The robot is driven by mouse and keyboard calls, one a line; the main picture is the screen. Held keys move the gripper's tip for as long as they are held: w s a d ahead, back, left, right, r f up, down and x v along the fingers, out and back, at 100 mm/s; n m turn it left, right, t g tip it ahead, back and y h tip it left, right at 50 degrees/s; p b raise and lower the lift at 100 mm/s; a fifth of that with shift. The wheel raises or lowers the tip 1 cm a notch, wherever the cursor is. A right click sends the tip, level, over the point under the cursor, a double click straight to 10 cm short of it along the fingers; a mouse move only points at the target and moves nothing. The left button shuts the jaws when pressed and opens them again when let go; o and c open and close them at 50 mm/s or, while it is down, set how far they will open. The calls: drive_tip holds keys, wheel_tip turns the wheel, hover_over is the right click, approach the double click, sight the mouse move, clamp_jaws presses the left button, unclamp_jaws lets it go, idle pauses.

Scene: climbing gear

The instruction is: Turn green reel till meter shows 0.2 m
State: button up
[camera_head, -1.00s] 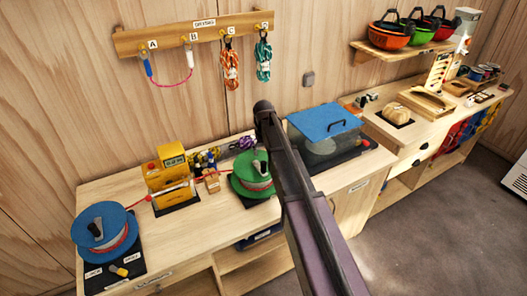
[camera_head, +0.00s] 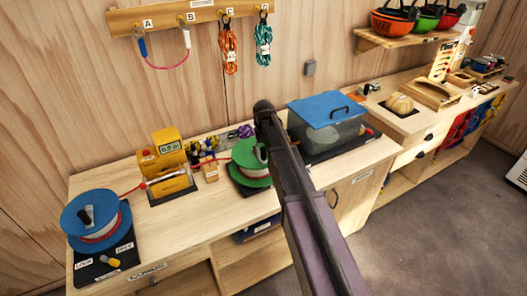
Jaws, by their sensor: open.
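The green reel (camera_head: 246,160) stands on a dark base on the bench, and my arm hides its right part. The yellow meter (camera_head: 165,155) stands to its left with a small display whose digits are too small to read surely. A blue reel (camera_head: 95,222) with a dark crank knob sits at the bench's left end on a black base with labels and a yellow lever. A red rope runs from the blue reel through the meter toward the green reel. My arm crosses the middle of the view; no gripper fingers are visible.
A clear box with a blue lid (camera_head: 327,109) stands right of the green reel. Ropes hang from a wooden rack (camera_head: 185,14) on the wall. Helmets sit on a shelf (camera_head: 405,45) at upper right. Bench room is free in front of the meter.

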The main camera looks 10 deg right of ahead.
drive_tip(key=shift+f+b, duration=0.5)
drive_tip(key=shift+f, duration=0.25)
clamp_jaws()
drive_tip(key=shift+a, duration=0.1)
